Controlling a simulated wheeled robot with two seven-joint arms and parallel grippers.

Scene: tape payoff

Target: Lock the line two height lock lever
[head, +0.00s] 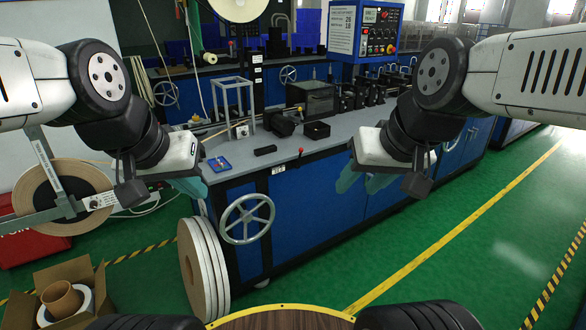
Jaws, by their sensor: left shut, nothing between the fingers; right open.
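A small lever with a red knob (300,151) stands upright at the front edge of the near grey bench, beside a small white label (278,169) too small to read.
A grey handwheel (247,218) sticks out from the blue bench front. Large tape rolls (205,270) stand below it. A tape reel (62,192) on an arm is at the left, above an open carton (65,290). The green floor (470,240) at right is clear.

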